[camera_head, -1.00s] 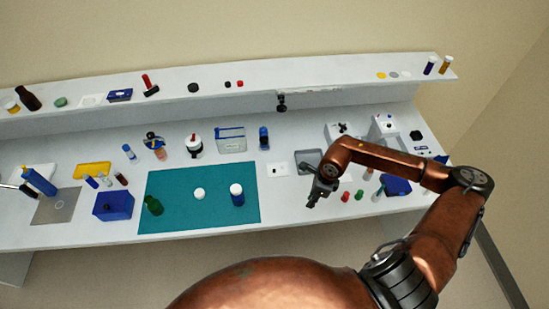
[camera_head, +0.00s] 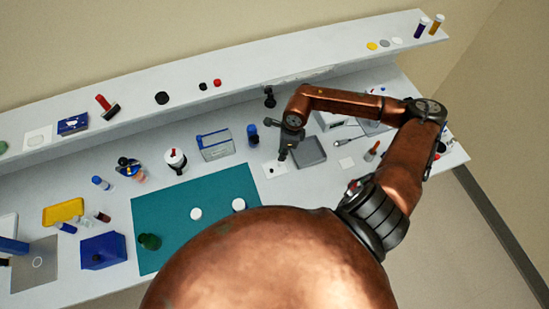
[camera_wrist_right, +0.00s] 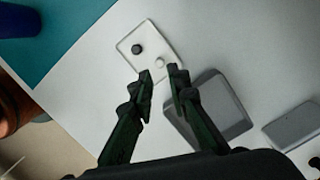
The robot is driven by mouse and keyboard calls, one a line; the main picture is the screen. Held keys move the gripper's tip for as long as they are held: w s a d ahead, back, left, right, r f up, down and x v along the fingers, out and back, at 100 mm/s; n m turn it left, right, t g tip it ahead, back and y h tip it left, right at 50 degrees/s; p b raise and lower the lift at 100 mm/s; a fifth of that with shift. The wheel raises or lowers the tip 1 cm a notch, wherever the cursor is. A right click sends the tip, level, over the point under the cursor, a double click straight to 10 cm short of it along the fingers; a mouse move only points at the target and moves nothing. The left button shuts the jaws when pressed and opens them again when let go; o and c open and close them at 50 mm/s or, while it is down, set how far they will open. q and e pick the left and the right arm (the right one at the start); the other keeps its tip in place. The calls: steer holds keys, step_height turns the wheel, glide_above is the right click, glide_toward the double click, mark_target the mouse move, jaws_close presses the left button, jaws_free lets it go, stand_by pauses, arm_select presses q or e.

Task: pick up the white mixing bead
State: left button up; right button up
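The white mixing bead (camera_wrist_right: 159,62) lies on a small white card (camera_wrist_right: 151,38), next to a dark round piece (camera_wrist_right: 137,49). In the head view the same card (camera_head: 270,174) is partly behind my right gripper, and the bead cannot be made out. My right gripper (camera_wrist_right: 159,76) is open and empty, with its fingertips apart. It points down over the card, and the bead appears just beyond the gap between the tips. In the head view the right gripper (camera_head: 282,157) is at the card's edge. My left gripper is not in view.
A grey tray (camera_head: 309,152) sits right beside the card. A teal mat (camera_head: 165,208) with a green bottle (camera_head: 149,241) and white caps lies to the left. A blue-capped vial (camera_head: 253,136) and a blue-framed case (camera_head: 215,144) stand behind. A raised shelf runs along the back.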

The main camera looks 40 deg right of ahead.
mark_target(280, 163)
steer(key=shift+a+f, duration=0.2)
steer(key=shift+f, duration=0.25)
step_height(280, 163, down, 6)
steer(key=shift+w+a+r+p, duration=0.1)
steer(key=shift+p, duration=0.65)
steer(key=shift+w, duration=0.1)
steer(key=c, duration=0.4)
steer(key=shift+o, duration=0.2)
